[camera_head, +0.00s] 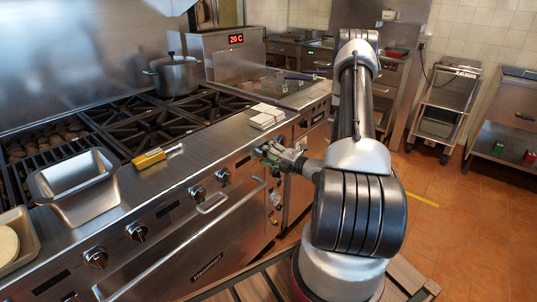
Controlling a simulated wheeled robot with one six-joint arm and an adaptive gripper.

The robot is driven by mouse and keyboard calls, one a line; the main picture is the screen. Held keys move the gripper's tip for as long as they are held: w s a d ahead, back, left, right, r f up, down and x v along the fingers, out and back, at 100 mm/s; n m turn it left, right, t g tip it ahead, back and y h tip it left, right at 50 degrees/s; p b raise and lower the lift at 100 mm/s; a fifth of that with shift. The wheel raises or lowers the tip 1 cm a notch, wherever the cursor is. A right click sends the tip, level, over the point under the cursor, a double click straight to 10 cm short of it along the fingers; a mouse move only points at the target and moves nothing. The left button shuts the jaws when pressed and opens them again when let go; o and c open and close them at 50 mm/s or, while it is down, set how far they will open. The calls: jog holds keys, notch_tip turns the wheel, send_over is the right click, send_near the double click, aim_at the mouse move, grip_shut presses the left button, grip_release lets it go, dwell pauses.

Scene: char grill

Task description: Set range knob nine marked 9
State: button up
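The range front (165,222) runs diagonally across the left and middle of the view. Several dark round knobs sit along it, such as one at the near end (96,257) and one nearer the middle (222,175). The number 9 cannot be read on any of them. My gripper (268,155) is at the far part of the knob panel, close against the front. It hides what lies directly before its fingertips. Whether it touches a knob, and whether its fingers are open or shut, is too small to tell.
A steel pot (174,76) stands on the burners. A metal pan (78,190), a yellow-handled tool (150,158) and white stacked items (267,115) rest on the range top. The oven handle (160,262) juts out below the knobs. Open tiled floor (455,235) lies at right.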

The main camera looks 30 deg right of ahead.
dwell(0.3)
jog(key=v, duration=1.2)
